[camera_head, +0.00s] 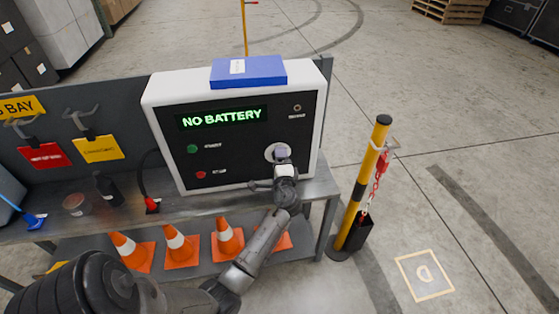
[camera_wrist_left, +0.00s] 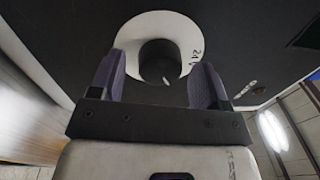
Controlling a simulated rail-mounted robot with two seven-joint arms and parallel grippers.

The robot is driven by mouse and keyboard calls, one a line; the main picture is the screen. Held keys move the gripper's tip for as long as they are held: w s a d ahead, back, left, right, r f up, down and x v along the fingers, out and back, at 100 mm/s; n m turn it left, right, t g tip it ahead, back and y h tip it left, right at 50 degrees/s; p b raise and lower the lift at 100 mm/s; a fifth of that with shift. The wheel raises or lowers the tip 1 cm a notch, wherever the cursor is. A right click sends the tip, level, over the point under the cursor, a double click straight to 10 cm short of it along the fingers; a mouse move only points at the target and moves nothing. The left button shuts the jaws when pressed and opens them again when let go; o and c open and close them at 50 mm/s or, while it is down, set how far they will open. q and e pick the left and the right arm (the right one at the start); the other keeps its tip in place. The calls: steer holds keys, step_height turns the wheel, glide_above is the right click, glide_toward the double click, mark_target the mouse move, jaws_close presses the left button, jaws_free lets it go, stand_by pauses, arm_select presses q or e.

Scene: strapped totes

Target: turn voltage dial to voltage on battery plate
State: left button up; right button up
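The voltage dial is a dark round knob (camera_wrist_left: 160,62) on a white disc (camera_wrist_left: 187,32) with a partly readable printed mark, "24" or similar. In the head view the disc (camera_head: 269,150) sits on the black front of a white charger (camera_head: 150,95), largely covered by my gripper. My left gripper (camera_head: 281,156) is at the dial. In the left wrist view its two purple-grey fingers (camera_wrist_left: 157,82) are apart, one each side of the knob; I cannot tell if they touch it. No battery plate with a voltage is visible. My right gripper is out of view.
The charger's green display (camera_head: 222,117) reads NO BATTERY. A blue box (camera_head: 248,72) lies on top. The charger stands on a grey bench (camera_head: 225,203) with orange cones (camera_head: 181,246) below. A yellow post (camera_head: 362,185) with a red chain stands right; floor beyond is open.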

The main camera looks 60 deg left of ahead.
arm_select(q)
steer(key=r+p+v, duration=0.1)
steer(key=p+v, duration=0.1)
steer(key=v, duration=1.1)
steer(key=shift+s+d+f, duration=0.2)
steer(key=shift+d+f, duration=0.2)
steer(key=shift+f, duration=0.1)
